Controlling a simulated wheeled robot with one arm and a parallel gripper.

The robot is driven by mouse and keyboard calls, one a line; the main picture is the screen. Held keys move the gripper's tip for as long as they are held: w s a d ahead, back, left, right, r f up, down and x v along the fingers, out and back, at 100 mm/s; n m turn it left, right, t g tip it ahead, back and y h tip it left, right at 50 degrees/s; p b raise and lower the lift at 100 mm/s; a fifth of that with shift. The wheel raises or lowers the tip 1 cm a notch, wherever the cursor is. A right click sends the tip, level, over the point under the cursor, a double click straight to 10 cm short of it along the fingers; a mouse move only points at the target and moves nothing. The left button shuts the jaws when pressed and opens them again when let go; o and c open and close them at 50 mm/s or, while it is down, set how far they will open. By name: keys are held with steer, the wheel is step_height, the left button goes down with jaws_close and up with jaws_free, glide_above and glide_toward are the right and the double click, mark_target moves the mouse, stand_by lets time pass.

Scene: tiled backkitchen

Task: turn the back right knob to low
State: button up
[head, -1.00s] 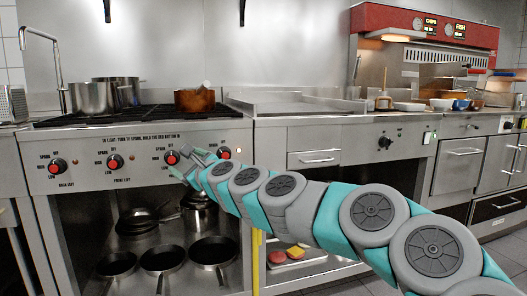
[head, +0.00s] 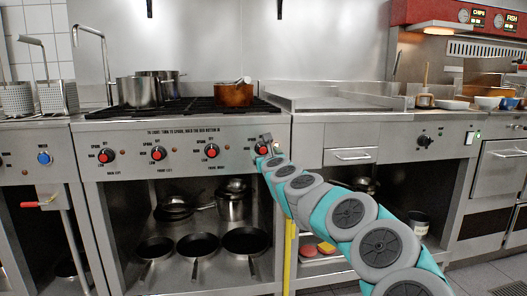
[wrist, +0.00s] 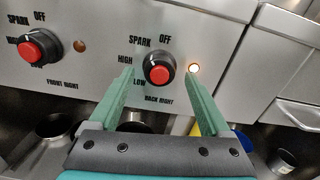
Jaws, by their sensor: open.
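The back right knob (wrist: 158,68) is black with a red centre and sits on the steel stove panel in the wrist view. Its labels SPARK, OFF, HIGH and LOW show around it; I cannot make out clearly where it points. A small lamp (wrist: 194,68) to its right glows. My gripper (wrist: 160,82) is open, with one green finger on each side of the knob's lower part; I cannot tell whether they touch it. In the head view my gripper (head: 266,150) partly covers this knob at the panel's right end.
The front right knob (wrist: 35,48) is to the left, its lamp (wrist: 79,46) dark. A copper pot (head: 233,95) and steel pots stand on the stove top. Pans (head: 198,246) fill the shelf below. A drawer handle (wrist: 300,113) sticks out at right.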

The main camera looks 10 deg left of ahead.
steer(key=shift+x, duration=1)
jaws_close()
